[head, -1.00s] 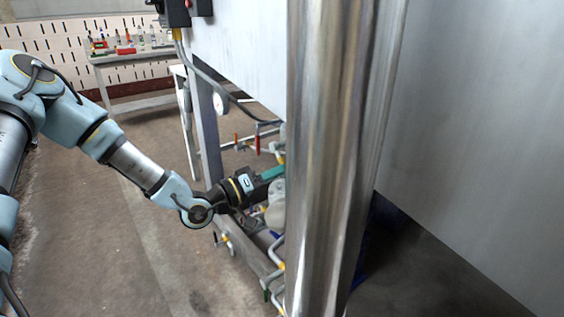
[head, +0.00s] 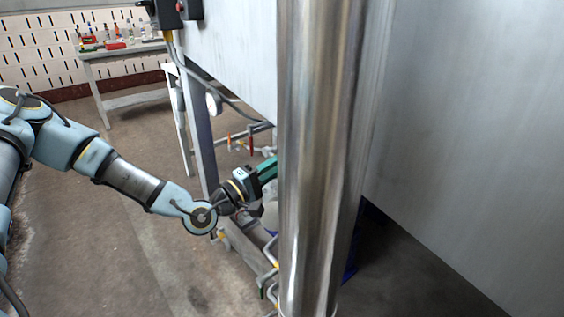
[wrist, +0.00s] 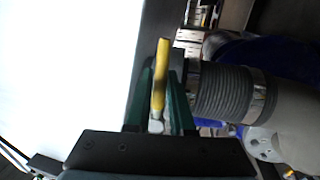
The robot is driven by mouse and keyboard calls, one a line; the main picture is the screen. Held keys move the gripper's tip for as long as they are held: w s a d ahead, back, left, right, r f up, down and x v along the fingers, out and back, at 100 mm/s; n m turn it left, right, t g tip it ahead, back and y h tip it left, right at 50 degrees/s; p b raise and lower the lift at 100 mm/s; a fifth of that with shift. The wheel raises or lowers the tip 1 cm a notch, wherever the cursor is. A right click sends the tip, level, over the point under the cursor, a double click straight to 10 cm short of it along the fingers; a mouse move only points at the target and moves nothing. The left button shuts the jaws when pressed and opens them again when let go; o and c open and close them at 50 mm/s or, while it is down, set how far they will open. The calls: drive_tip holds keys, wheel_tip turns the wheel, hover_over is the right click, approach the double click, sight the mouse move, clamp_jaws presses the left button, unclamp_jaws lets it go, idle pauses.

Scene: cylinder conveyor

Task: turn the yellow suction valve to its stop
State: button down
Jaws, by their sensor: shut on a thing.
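The yellow suction valve handle (wrist: 161,75) is in the middle of the wrist view, seen nearly edge-on. My gripper (wrist: 160,105) is shut on it, with a green finger on each side of the handle. In the head view my gripper (head: 268,170) reaches in behind the steel column. The column hides its fingertips and the valve there. A ribbed dark hose (wrist: 222,92) with a metal clamp lies right of the handle in the wrist view, close to the fingers.
A thick polished steel column (head: 318,160) stands in front of the work spot. A large grey metal panel (head: 470,150) fills the right side. A gauge (head: 213,103) and pipework lie near my gripper. A bench (head: 125,55) stands at the back left, with open floor before it.

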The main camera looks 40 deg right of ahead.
drive_tip(key=shift+r, duration=0.15)
idle(0.3)
drive_tip(key=c, duration=0.8)
unclamp_jaws()
drive_tip(key=a+f, duration=0.2)
drive_tip(key=a, duration=0.8)
drive_tip(key=shift+w+a+b, duration=0.3)
drive_tip(key=shift+b, duration=0.05)
drive_tip(key=shift+f, duration=0.1)
